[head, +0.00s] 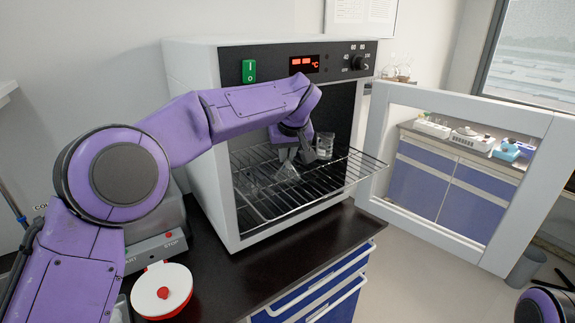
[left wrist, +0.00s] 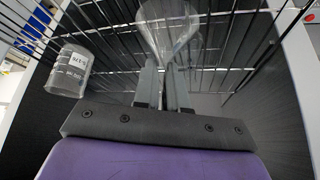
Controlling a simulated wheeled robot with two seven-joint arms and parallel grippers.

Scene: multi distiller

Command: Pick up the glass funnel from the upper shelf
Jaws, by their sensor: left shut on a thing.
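The clear glass funnel (head: 287,173) is at the wire shelf (head: 262,203) inside the open oven. It also shows in the left wrist view (left wrist: 168,28), with its wide cone beyond my fingertips. My left gripper (head: 290,156) reaches into the oven from above the shelf. In the left wrist view my left gripper (left wrist: 166,72) is shut on the narrow part of the funnel. I cannot tell whether the funnel still touches the shelf. My right gripper is out of view.
A glass beaker (head: 324,146) stands on the shelf just right of my gripper; it also shows in the left wrist view (left wrist: 68,74). The oven door (head: 465,236) is swung open to the right. A red-and-white lidded container (head: 161,290) stands on the dark counter.

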